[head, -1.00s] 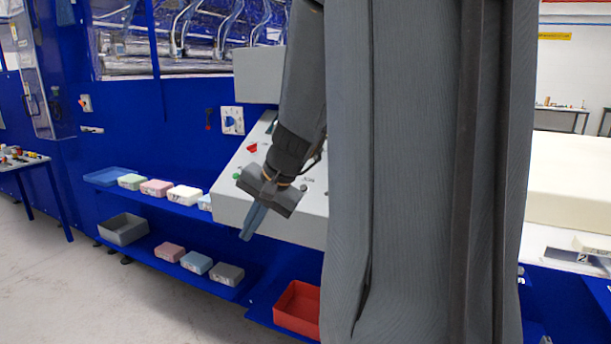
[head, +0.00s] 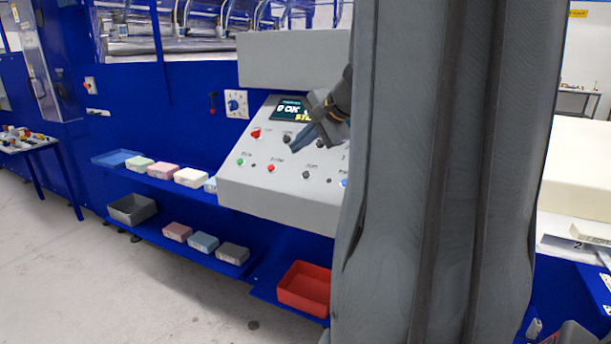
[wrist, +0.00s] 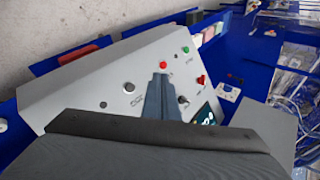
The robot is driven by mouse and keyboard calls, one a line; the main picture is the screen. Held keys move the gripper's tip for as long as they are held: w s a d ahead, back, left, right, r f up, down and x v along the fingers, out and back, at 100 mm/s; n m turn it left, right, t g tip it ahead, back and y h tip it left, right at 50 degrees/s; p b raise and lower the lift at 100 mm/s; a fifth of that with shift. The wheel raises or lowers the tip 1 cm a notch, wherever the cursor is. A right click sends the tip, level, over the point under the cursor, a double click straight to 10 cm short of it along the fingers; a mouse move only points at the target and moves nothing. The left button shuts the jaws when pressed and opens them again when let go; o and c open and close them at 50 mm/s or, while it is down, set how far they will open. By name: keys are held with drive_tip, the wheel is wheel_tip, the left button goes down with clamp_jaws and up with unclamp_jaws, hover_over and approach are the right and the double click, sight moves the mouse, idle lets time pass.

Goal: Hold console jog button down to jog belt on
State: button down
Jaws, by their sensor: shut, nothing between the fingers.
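The grey sloped console (head: 260,190) stands left of my arm in the head view and fills the middle of the wrist view (wrist: 75,85). I cannot tell whether the tips touch the panel.
Nearby on the panel are a green button (head: 240,161), a red button (head: 271,168), a red switch (head: 256,133), a black knob (head: 287,138) and a partly covered display (head: 287,108). Shelves with foam blocks (head: 191,177) stand left; a red bin (head: 306,287) sits below.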

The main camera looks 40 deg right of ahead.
sight(306, 175)
drive_tip(key=shift+w+d+f+b, duration=0.3)
drive_tip(key=shift+d+f+b, duration=0.5)
drive_tip(key=shift+f, duration=0.45)
drive_tip(key=shift+w+d+f+b, duration=0.25)
drive_tip(key=shift+d+f+b, duration=0.3)
drive_tip(key=shift+f+b, duration=0.5)
drive_tip(key=shift+w+d+f+b, duration=0.3)
drive_tip(key=shift+d+f+b, duration=0.4)
drive_tip(key=shift+f, duration=0.7)
drive_tip(key=shift+w+d+f+b, duration=0.15)
drive_tip(key=shift+d+f+b, duration=0.05)
drive_tip(key=shift+f+b, duration=0.2)
